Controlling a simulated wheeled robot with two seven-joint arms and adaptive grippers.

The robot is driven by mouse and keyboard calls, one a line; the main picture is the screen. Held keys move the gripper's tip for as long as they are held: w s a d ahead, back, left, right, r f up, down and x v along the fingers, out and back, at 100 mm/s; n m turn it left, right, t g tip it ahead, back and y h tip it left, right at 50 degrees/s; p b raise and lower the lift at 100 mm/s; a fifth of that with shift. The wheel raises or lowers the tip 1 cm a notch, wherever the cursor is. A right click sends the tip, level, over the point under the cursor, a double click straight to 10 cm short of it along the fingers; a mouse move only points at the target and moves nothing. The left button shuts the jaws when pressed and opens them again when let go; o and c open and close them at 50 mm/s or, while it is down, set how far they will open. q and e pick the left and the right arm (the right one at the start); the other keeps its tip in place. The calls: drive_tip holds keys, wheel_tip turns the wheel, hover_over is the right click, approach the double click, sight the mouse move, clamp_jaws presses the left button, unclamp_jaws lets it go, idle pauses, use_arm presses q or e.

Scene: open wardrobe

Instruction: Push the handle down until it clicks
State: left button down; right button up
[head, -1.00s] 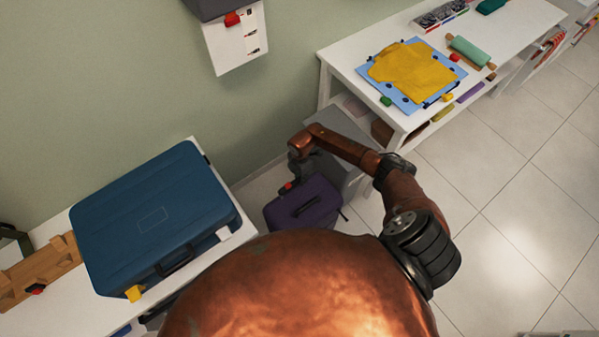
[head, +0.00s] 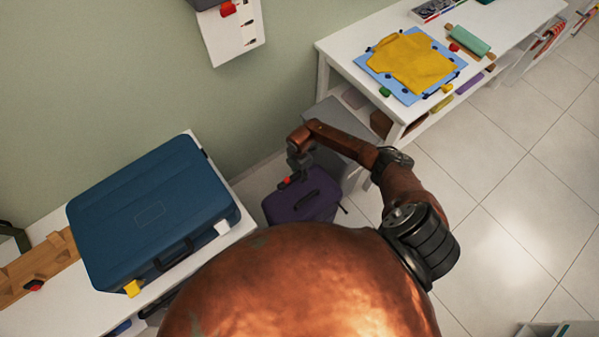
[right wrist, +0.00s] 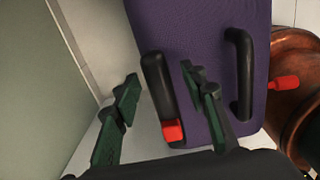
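A purple suitcase (head: 318,207) stands on the floor between the white bench and the table. It fills the upper middle of the right wrist view (right wrist: 197,35). A black bar handle (right wrist: 156,85) with a red end piece (right wrist: 173,131) is at its wall-side edge; the red piece also shows in the head view (head: 285,183). A second black grip (right wrist: 240,75) is on the case. My right gripper (right wrist: 165,100) is open, its green-padded fingers apart on either side of the bar handle. I cannot tell whether either finger touches it. My left gripper is not in view.
A blue suitcase (head: 150,215) lies on the white bench (head: 60,312) at the left. A grey box (head: 338,130) stands behind the purple case. A white table (head: 345,50) with a yellow shirt (head: 415,62) is at the right. Open tiled floor (head: 500,180) lies right.

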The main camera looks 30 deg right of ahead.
drive_tip(key=shift+w, duration=0.1)
drive_tip(key=shift+r, duration=0.35)
wheel_tip(320, 180, up, 11)
drive_tip(key=shift+r, duration=0.15)
idle(0.5)
